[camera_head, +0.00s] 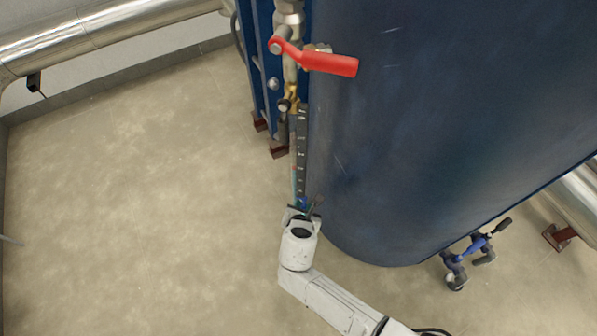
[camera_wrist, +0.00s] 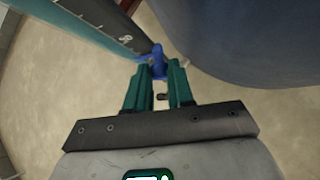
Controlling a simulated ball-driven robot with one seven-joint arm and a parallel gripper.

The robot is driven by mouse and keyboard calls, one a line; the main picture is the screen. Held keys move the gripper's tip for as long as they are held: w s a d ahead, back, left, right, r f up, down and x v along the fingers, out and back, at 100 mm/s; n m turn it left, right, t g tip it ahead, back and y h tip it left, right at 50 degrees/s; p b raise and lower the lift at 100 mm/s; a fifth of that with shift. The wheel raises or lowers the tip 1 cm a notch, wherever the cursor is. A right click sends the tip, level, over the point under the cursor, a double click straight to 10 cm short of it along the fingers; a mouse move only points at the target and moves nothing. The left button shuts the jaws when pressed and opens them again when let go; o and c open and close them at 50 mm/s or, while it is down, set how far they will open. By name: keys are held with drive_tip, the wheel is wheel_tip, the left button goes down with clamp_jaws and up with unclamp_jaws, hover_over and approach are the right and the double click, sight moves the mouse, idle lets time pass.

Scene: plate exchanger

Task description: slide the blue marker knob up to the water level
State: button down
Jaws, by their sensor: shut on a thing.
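The blue marker knob (camera_wrist: 158,65) sits between the tips of my gripper (camera_wrist: 159,72) in the wrist view, at the edge of a dark scale strip (camera_wrist: 112,22). My gripper's green fingers are closed on the knob. In the head view my gripper (camera_head: 303,207) is at the lower end of the scale strip (camera_head: 301,150), with a small bit of blue (camera_head: 302,201) showing there. A thin gauge tube (camera_head: 293,165) runs along the strip's left side. The water level in it is too small to make out.
A large dark blue tank (camera_head: 430,110) stands close to the right of the strip. A red valve lever (camera_head: 330,63) sticks out above. A blue-handled valve (camera_head: 475,245) is at lower right. The floor (camera_head: 150,190) to the left is clear.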

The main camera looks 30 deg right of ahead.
sight(304, 175)
drive_tip(key=shift+r+p, duration=1.4)
drive_tip(key=shift+r, duration=0.3)
drive_tip(key=shift+r+p, duration=2.85)
drive_tip(key=shift+p, duration=0.4)
drive_tip(key=shift+r, duration=0.1)
drive_tip(key=shift+r+p, duration=2.95)
drive_tip(key=shift+p, duration=0.2)
drive_tip(key=shift+r, duration=0.2)
drive_tip(key=shift+r+p, duration=0.25)
drive_tip(key=shift+p, duration=0.25)
drive_tip(key=c, duration=0.9)
unclamp_jaws()
drive_tip(key=shift+a, duration=0.1)
